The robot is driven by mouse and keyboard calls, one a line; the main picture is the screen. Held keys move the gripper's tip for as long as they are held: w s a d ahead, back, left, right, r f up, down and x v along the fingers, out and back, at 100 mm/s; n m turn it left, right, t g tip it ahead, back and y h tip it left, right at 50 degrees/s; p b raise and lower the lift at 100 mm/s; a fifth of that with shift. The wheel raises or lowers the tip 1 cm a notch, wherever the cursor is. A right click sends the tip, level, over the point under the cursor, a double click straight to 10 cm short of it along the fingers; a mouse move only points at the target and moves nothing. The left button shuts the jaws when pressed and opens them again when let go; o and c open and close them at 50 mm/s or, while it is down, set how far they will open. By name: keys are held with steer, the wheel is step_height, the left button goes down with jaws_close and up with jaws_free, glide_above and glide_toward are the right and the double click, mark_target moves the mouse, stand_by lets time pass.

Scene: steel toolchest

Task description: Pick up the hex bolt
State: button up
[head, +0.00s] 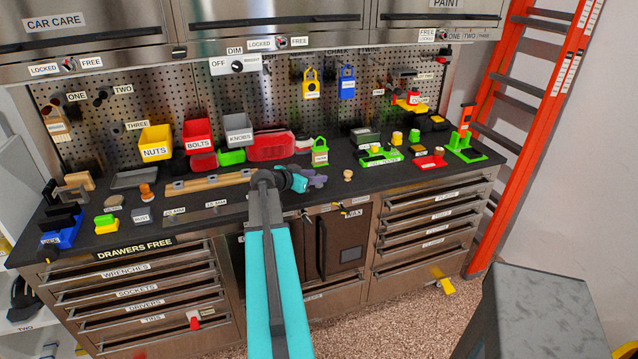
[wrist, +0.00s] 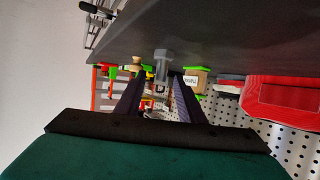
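The grey hex bolt (wrist: 162,62) shows in the wrist view, where the picture is turned over and the dark worktop is at the top. It stands upright with its wider head against the worktop and its shank pointing away from it. My gripper (wrist: 156,88) is open, with its two dark purple fingers on either side of the bolt's line and gaps to both. Whether the bolt is fully between the fingertips or just beyond them I cannot tell. In the head view my gripper (head: 318,181) is low over the worktop's middle, and I cannot make out the bolt there.
Bins of nuts (head: 155,142), bolts (head: 198,134) and knobs (head: 238,128) stand left. A wooden rail (head: 205,184) lies left.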

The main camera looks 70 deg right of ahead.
jaws_close()
steer(key=shift+r, duration=0.15)
stand_by(0.4)
steer(key=shift+r+b, duration=1)
steer(key=shift+r, duration=0.65)
steer(key=s+a+r+b, duration=0.1)
steer(key=s+a+b, duration=0.4)
steer(key=a, duration=0.6)
steer(key=s, duration=0.2)
steer(key=shift+s, duration=0.3)
steer(key=shift+b, duration=0.55)
steer(key=b, duration=0.5)
steer(key=shift+s+a, duration=0.25)
steer(key=shift+a, duration=0.05)
